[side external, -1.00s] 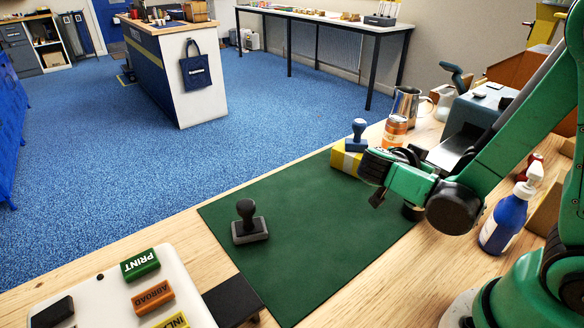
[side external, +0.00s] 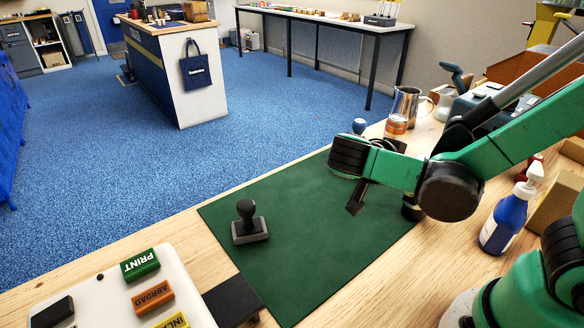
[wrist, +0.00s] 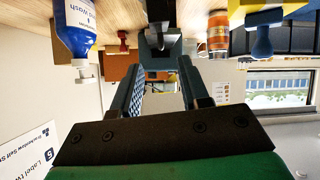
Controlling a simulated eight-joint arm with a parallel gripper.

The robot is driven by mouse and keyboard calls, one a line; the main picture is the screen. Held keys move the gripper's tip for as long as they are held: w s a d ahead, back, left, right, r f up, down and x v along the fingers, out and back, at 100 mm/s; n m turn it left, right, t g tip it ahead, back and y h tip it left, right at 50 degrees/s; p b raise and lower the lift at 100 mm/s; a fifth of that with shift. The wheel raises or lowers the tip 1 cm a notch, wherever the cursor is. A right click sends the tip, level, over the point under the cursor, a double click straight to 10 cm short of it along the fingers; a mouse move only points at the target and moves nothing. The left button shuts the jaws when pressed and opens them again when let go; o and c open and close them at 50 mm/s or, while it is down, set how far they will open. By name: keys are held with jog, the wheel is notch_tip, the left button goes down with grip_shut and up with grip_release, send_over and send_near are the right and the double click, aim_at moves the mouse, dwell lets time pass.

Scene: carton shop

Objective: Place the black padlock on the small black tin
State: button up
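My gripper (wrist: 163,75) shows in the wrist view with its two fingers apart and only background between them. A small dark round thing (side external: 412,210), possibly the small black tin, stands by the mat's right edge, mostly hidden behind my arm. I cannot make out a black padlock in either view. A dark form (wrist: 156,38) lies beyond the fingers in the wrist view, but I cannot tell what it is.
A black-handled stamp (side external: 249,224) stands on the green mat (side external: 310,250), otherwise mostly clear. A metal jug (side external: 405,102) is behind. A white tray (side external: 105,300) holding coloured blocks is at front left.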

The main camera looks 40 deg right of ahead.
jog(key=w+a+n+t+y, duration=0.1)
jog(key=a+n+t+y, duration=0.1)
jog(key=n+y, duration=0.4)
jog(key=w+a+r+n+t+y, duration=0.1)
jog(key=w+a+n+t+y, duration=0.1)
jog(key=n, duration=0.7)
jog(key=shift+a+r+n+t+y, duration=0.15)
jog(key=shift+a+n+t+y, duration=0.4)
jog(key=shift+t+y, duration=1.1)
jog(key=shift+a+g+y, duration=0.1)
jog(key=shift+g+y, duration=0.15)
